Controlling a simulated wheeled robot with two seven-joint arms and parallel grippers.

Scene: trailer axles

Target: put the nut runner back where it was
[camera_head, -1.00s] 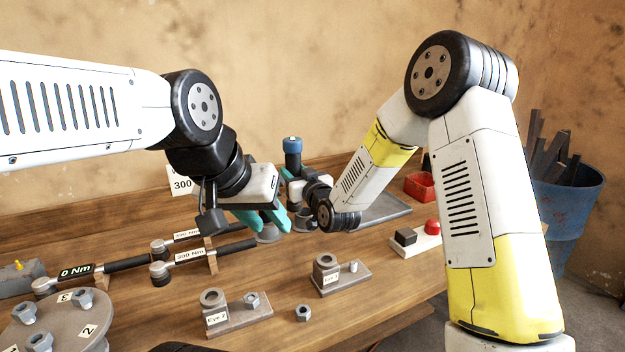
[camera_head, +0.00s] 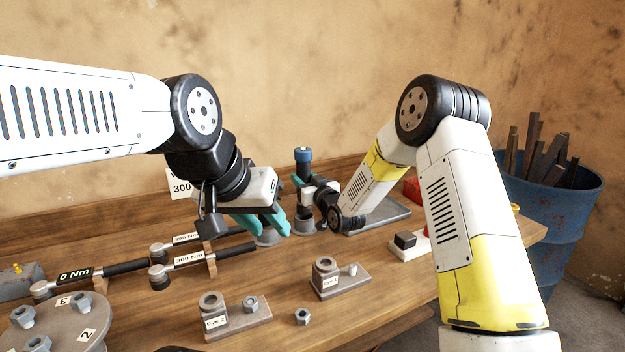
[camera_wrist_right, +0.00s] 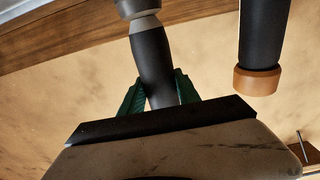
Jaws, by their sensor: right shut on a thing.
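The nut runner (camera_head: 303,155) shows a blue top and stands about upright at the back of the bench. My right gripper (camera_head: 300,183) is shut on it. In the right wrist view its dark grip (camera_wrist_right: 153,60) sits between the green fingers, with a grey collar beyond. A grey round piece (camera_head: 303,226) shows below the nut runner; I cannot tell whether the two touch. My left gripper (camera_head: 272,224) is open, with teal fingers apart, just left of the nut runner and above another grey round base (camera_head: 267,238).
Eye plates (camera_head: 340,284) and a loose nut (camera_head: 302,317) are in front. A grey tray (camera_head: 385,217) and a black-button box (camera_head: 405,241) are to the right. A dark cylinder with an orange-brown end (camera_wrist_right: 258,80) hangs beside the grip.

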